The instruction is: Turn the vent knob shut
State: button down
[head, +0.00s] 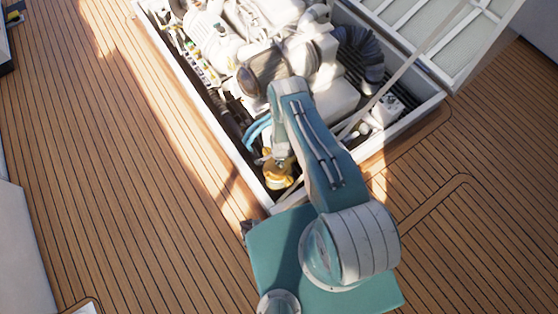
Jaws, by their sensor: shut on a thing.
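A brass-yellow round fitting (278,178), which looks like the vent knob, sits in the near corner of the open engine hatch. My gripper (279,162) reaches down to it from above and is shut on it. The fingers are small and partly hidden by my teal and white arm, so their exact hold on the knob is hard to see. The knob's turn position cannot be told from this view.
The white engine (285,40) fills the hatch beyond the knob. A pale hatch frame (225,140) runs close to my gripper on the left. A blue hose (257,131) lies just behind. A grey strut (408,70) crosses on the right. Wooden deck (110,170) is clear at left.

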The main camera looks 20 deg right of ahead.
jog(key=shift+a+m, duration=0.1)
jog(key=shift+m, duration=0.5)
jog(key=shift+c, duration=1.5)
grip_release()
notch_tip(320, 180, up, 12)
jog(key=shift+s, duration=0.2)
jog(key=shift+f, duration=0.1)
